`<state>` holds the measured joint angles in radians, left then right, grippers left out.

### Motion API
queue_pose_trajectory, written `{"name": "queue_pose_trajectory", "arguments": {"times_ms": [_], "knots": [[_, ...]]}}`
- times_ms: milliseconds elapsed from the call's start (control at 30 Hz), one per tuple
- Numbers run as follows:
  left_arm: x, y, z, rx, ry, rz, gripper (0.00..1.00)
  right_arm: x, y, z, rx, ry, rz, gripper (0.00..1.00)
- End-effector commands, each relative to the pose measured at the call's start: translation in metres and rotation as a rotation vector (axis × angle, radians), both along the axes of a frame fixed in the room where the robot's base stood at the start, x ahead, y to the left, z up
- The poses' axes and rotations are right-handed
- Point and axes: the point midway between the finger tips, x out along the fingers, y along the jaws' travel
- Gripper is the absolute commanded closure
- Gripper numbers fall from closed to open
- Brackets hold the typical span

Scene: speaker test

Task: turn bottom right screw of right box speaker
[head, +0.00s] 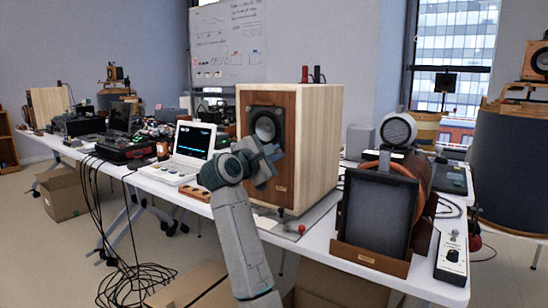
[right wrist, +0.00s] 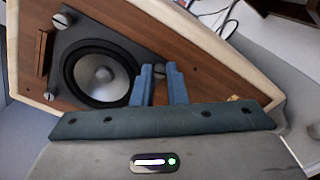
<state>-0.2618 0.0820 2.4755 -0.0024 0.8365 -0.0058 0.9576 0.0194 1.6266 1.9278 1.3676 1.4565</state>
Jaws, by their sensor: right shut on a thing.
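The wooden box speaker (head: 315,140) stands upright on the table in the middle of the head view, its reddish-brown front towards me. Its round driver (head: 265,122) sits on a dark plate. In the right wrist view the driver (right wrist: 102,75) lies left of my blue fingers. My right gripper (head: 268,163) is at the lower right of the driver, covering that corner in the head view. In the right wrist view the right gripper (right wrist: 161,78) is shut on the bottom right screw (right wrist: 160,70), whose head shows between the fingertips. My left gripper is out of view.
A white oscilloscope-like device (head: 188,150) stands left of the speaker. A dark-fronted speaker (head: 378,215) and a control box (head: 452,258) stand to the right. Black cables (head: 135,285) hang from the table to the floor. A cardboard box (head: 195,285) lies below.

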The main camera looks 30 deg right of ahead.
Motion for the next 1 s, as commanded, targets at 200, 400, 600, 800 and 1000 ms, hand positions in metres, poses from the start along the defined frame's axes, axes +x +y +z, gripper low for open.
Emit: {"name": "queue_pose_trajectory", "arguments": {"times_ms": [200,400,600,800,1000], "knots": [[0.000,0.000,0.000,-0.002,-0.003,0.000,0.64,0.000,0.001,-0.003,0.006,0.001,-0.001,1.00],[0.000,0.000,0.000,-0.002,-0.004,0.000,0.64,0.000,0.001,-0.003,0.006,0.001,-0.001,0.82],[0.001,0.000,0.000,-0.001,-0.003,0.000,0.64,0.000,0.000,-0.001,0.004,0.000,0.000,0.66],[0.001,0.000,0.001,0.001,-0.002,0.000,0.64,0.000,0.002,-0.001,0.002,-0.001,0.000,0.66],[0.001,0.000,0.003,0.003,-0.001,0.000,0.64,-0.010,0.026,0.000,0.005,-0.002,0.003,0.66]]}}
